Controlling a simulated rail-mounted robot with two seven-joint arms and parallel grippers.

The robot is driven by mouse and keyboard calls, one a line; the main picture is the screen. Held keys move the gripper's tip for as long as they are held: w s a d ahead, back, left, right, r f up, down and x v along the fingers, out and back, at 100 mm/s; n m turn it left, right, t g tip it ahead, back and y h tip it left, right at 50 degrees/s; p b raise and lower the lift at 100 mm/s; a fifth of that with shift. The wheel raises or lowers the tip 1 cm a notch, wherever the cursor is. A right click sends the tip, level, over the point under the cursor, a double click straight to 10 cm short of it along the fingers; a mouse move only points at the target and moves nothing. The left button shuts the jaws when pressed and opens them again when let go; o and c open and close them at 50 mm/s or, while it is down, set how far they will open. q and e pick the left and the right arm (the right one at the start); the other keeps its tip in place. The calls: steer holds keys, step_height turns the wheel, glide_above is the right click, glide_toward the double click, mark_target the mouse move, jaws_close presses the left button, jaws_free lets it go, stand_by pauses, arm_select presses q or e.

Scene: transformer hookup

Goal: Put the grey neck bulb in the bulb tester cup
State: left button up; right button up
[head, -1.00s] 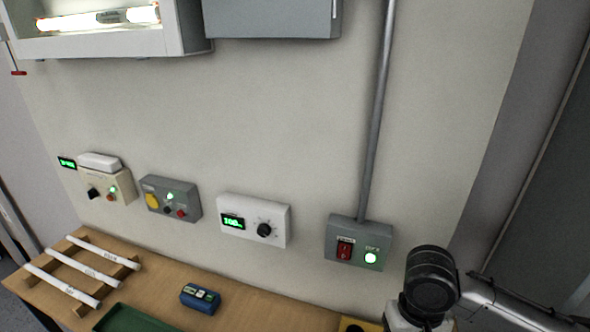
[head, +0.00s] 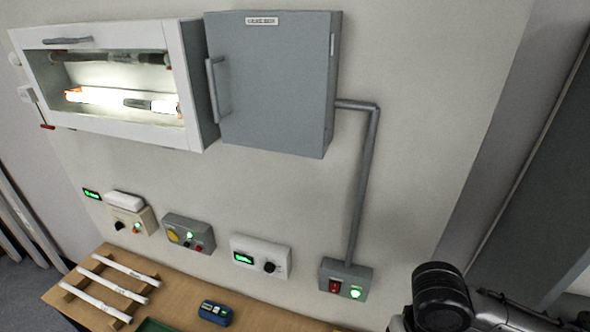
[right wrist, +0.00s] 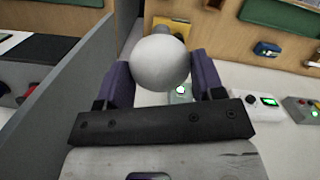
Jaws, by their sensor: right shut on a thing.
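My right gripper (right wrist: 160,78) shows in the right wrist view, its two purple fingers shut on a round white bulb (right wrist: 160,63). In the head view only part of my right arm shows at the lower right; the gripper is out of frame. I cannot make out the bulb tester cup in either current view. A small yellowish thing (right wrist: 178,29) is partly hidden behind the bulb; I cannot tell what it is. My left gripper is in neither view.
A wooden bench (head: 185,295) holds a rack of white tubes (head: 110,285), a blue meter (head: 215,313) and a green tray (head: 152,325). Control boxes line the wall, including a red-switch box (head: 345,279). A grey cabinet (head: 275,90) and lit tube case (head: 30,75) hang above.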

arm_select(q)
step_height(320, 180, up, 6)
steer(key=p, duration=0.4)
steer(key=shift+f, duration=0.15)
arm_select(e)
steer(key=r, duration=0.2)
steer(key=s+r, duration=0.1)
steer(key=r, duration=0.2)
steer(key=shift+s+r, duration=0.15)
steer(key=shift+s, duration=0.05)
